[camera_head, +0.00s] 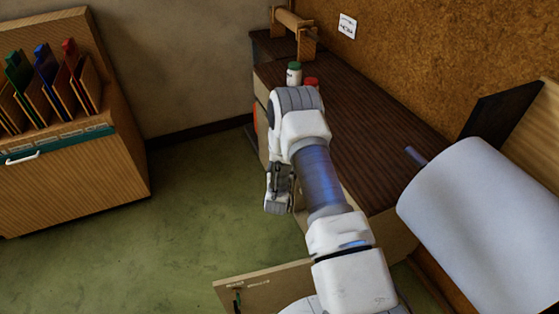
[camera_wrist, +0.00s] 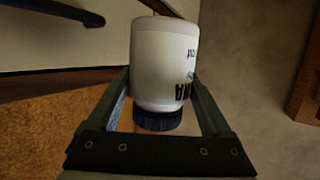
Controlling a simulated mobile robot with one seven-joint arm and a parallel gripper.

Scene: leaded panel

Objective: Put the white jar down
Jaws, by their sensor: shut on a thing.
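The white jar (camera_wrist: 160,62) fills the middle of the wrist view, with dark lettering on its side and a dark lid (camera_wrist: 157,121) towards my palm. My gripper (camera_wrist: 159,82) is shut on it, one finger on each side. The view past the jar shows no surface clearly touching it. In the head view my arm hides most of the hand, and I cannot make out the held jar there. A small white jar with a dark green lid (camera_head: 293,74) shows on the dark counter (camera_head: 375,125) beyond my arm; a red-topped item (camera_head: 311,82) is beside it.
A wooden stand (camera_head: 294,34) is at the counter's far end. A large white roll (camera_head: 480,220) lies at right. A wooden cabinet (camera_head: 85,180) with coloured dividers stands at left. The counter's middle is bare, and green floor (camera_head: 190,220) lies left of it.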

